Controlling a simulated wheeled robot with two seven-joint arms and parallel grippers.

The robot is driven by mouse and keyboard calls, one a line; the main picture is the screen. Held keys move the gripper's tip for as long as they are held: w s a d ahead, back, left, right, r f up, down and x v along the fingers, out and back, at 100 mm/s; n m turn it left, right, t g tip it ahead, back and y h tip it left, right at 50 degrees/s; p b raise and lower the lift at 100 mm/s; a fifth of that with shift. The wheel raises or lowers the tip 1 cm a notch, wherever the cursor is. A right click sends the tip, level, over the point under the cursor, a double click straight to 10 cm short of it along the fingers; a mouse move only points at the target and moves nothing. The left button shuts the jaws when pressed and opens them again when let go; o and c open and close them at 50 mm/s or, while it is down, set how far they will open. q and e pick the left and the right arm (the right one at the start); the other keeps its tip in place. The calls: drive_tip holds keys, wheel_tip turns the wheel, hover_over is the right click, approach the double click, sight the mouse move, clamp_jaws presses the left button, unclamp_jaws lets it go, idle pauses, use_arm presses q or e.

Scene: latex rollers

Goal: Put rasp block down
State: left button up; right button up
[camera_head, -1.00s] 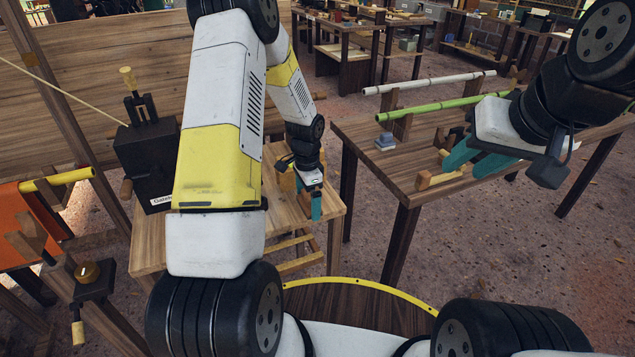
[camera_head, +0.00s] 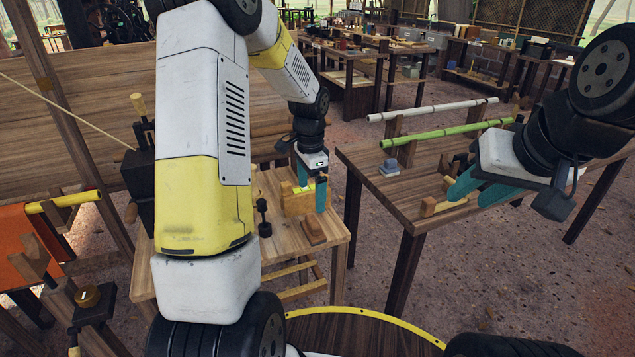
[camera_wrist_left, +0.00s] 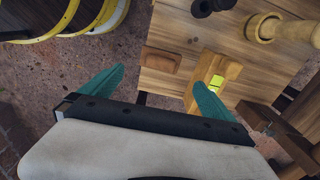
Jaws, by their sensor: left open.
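A small brown wooden block with a raised grip, which looks like the rasp block (camera_head: 312,231), lies on the small wooden table (camera_head: 285,236) at its front right. In the left wrist view the same block (camera_wrist_left: 163,61) lies flat near the table edge, just beyond the fingertips and touched by neither. My left gripper (camera_head: 309,193) is above and behind it, open and empty; its teal fingers (camera_wrist_left: 158,78) are wide apart in the wrist view. My right gripper (camera_head: 470,192) has its two teal fingers apart over the right table, with nothing seen between them.
A light wooden block with a yellow-green patch (camera_head: 297,200) stands close to the left gripper. A dark knobbed tool (camera_head: 264,218) stands left of it. The right table (camera_head: 400,198) holds a green pole (camera_head: 460,134), a white pole (camera_head: 430,110) and a grey block (camera_head: 389,168).

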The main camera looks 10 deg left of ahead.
use_arm(q)
drive_tip(key=s+r+n+t, duration=0.2)
drive_tip(key=s+r+n, duration=0.1)
drive_tip(key=s+r, duration=0.4)
drive_tip(key=s+r+n+t, duration=0.15)
drive_tip(key=s+r, duration=0.25)
drive_tip(key=r, duration=0.5)
drive_tip(key=s+d+r+n+t+h, duration=0.1)
drive_tip(key=s+r+n, duration=0.1)
drive_tip(key=s, duration=0.4)
drive_tip(key=s+d+r+n+t+h, duration=0.1)
drive_tip(key=s+r+n, duration=0.1)
drive_tip(key=s, duration=0.4)
drive_tip(key=shift+s+d+r+n, duration=0.2)
drive_tip(key=shift+s+n, duration=0.15)
drive_tip(key=shift+n, duration=0.5)
drive_tip(key=shift+t, duration=0.25)
